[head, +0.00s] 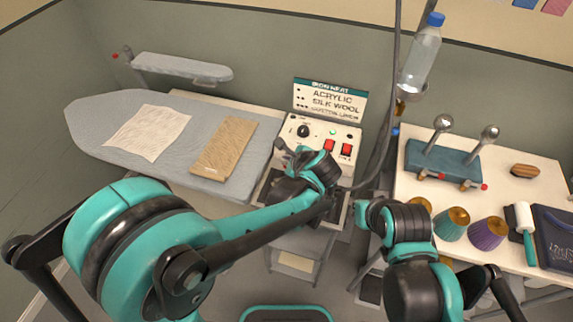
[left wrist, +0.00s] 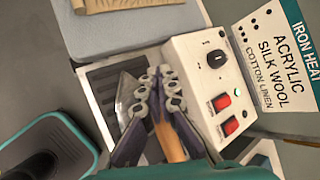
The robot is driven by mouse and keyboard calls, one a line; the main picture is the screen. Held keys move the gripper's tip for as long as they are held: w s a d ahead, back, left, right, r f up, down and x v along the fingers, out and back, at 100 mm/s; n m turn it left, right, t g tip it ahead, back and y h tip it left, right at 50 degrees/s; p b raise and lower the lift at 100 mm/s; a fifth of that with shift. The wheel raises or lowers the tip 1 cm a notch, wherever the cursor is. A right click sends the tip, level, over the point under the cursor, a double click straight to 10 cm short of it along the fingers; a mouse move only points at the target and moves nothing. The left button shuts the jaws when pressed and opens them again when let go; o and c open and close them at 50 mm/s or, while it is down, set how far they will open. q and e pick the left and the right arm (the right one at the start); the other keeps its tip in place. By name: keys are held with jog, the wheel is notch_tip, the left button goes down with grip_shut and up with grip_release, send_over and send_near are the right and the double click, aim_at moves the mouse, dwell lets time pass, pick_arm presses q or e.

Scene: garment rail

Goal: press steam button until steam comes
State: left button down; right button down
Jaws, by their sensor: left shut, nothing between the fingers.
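The white control box (head: 318,133) has a black dial, two red switches and a small green light. It also shows in the left wrist view (left wrist: 190,55). An iron (left wrist: 127,92) with a brown handle (left wrist: 170,143) sits on the dark rest beside the box, partly covered by my fingers. My left gripper (left wrist: 152,98) is shut and empty, over the iron beside the box's front. In the head view my left gripper (head: 286,150) is partly hidden by its wrist. I cannot make out a separate steam button, or contact with one. No steam shows. My right gripper does not show.
An ironing board (head: 95,115) with a white cloth (head: 148,133) and a tan cloth (head: 224,149) lies left. A water bottle (head: 421,55) hangs above. A right-hand table (head: 540,175) holds thread cones, a blue stand (head: 443,161) and a brush.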

pick_arm(q)
jog(key=shift+f, duration=0.1)
dwell(0.5)
jog(key=shift+f+b, duration=0.35)
jog(key=shift+b, duration=0.1)
jog(key=shift+f+b, duration=0.4)
dwell(0.5)
jog(key=shift+r+p, duration=0.65)
jog(key=shift+r, duration=0.2)
jog(key=shift+r+p, duration=1.9)
jog(key=shift+r, duration=0.7)
jog(key=shift+f, duration=0.1)
